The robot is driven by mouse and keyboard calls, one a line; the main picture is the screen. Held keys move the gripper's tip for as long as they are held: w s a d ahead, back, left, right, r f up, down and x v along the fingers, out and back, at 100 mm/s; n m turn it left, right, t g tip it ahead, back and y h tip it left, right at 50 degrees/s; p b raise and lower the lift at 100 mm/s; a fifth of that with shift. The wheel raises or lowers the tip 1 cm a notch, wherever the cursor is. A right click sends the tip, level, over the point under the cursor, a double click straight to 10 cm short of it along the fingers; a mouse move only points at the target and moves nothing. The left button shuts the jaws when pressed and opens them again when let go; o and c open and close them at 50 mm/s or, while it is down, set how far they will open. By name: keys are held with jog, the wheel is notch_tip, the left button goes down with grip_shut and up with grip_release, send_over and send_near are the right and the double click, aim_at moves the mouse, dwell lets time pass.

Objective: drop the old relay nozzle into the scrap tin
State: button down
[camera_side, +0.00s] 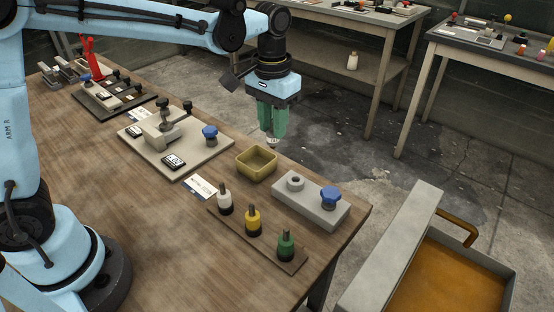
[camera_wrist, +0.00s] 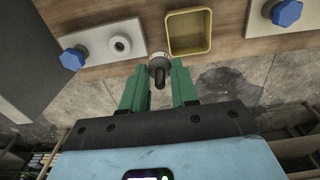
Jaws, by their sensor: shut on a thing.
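The scrap tin, a small square yellow-olive tin (camera_side: 250,171), stands open and looks empty near the table's back edge. It also shows at the top of the wrist view (camera_wrist: 189,53). My gripper (camera_side: 272,136), with green fingers, points down and is shut on the old relay nozzle (camera_side: 272,144), a small piece with a pale ring. In the wrist view the nozzle (camera_wrist: 159,64) shows a grey collar and dark stem between the fingertips. It hangs above and just beside the tin, on the table-edge side, not over its opening. The fingers hide part of the nozzle.
A grey block (camera_side: 310,207) with a raised ring and a blue knob (camera_side: 330,196) stands right of the tin. A wooden rack (camera_side: 262,246) holds white, yellow and green pieces in front. A beige fixture plate (camera_side: 190,155) lies to the left. Open floor lies beyond the table edge.

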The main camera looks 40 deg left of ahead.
jog(key=shift+s+a+f, duration=0.1)
jog(key=shift+a+f, duration=0.45)
jog(key=shift+f, duration=0.7)
jog(key=shift+w+a+f, duration=0.1)
jog(key=shift+a+f, duration=0.45)
jog(key=shift+f, duration=0.65)
jog(key=shift+s+a+f, duration=0.1)
jog(key=shift+a+f, duration=0.45)
jog(key=shift+f, duration=0.7)
jog(key=c, duration=0.8)
grip_release()
notch_tip(320, 180, up, 12)
jog(key=shift+r, duration=0.1)
